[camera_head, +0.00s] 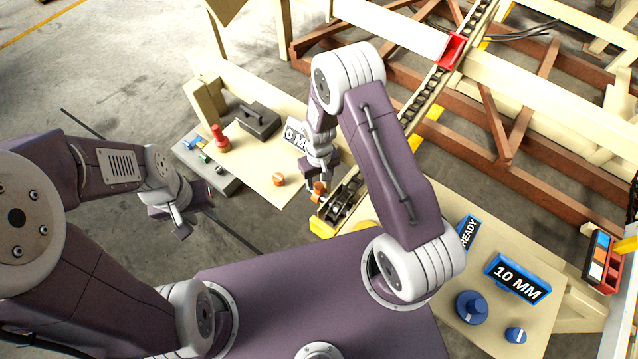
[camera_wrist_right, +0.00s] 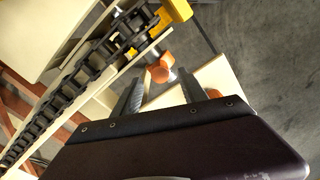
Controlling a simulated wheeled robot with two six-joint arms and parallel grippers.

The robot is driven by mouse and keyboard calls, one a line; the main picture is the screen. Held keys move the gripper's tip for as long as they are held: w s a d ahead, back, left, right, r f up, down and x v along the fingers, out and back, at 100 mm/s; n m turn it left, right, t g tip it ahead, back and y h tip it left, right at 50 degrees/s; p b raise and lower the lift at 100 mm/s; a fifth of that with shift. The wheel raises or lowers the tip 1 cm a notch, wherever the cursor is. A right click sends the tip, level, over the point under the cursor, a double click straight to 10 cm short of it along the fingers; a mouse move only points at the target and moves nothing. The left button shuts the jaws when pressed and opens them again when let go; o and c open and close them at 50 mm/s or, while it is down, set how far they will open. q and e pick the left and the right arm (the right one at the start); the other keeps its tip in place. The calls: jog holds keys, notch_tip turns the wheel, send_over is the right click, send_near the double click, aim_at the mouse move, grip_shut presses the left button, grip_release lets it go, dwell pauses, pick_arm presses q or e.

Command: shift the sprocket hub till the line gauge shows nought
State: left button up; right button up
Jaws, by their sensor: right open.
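The sprocket hub, an orange knob (camera_head: 319,187) on a shaft, sits beside the dark sprocket (camera_head: 342,207) at the near end of the chain line. In the right wrist view the orange knob (camera_wrist_right: 159,69) lies ahead of and between the fingertips. My right gripper (camera_head: 316,184) is open there; I cannot tell if a finger touches the knob. In the wrist view its two dark fingers (camera_wrist_right: 160,88) are spread. My left gripper (camera_head: 184,220) hangs over bare floor, away from the line; its opening is unclear. A "0 MM" sign (camera_head: 296,137) is partly hidden by my right arm.
A blue "10 MM" sign (camera_head: 518,279), a "READY" sign (camera_head: 468,232) and blue knobs (camera_head: 472,307) stand on the right table. A red block (camera_head: 452,50) sits on the chain. The left table holds a dark toolbox (camera_head: 260,121), a red knob (camera_head: 220,140) and an orange piece (camera_head: 279,180).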

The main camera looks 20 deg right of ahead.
notch_tip(320, 180, up, 5)
jog(key=shift+f, duration=0.15)
jog(key=shift+p, duration=0.3)
jog(key=w+d+r+m+t+p, duration=0.1)
jog(key=d+r+p, duration=0.1)
jog(key=r, duration=0.7)
jog(key=d+r+t+p, duration=0.2)
jog(key=r+p, duration=0.1)
jog(key=r, duration=0.6)
jog(key=s+d+r+m+g+p, duration=0.1)
jog(key=s+r, duration=0.2)
jog(key=s, duration=1)
jog(key=shift+d+m+g, duration=0.25)
jog(key=shift+m+g, duration=0.05)
jog(key=shift+g, duration=0.1)
jog(key=shift+s+r, duration=0.1)
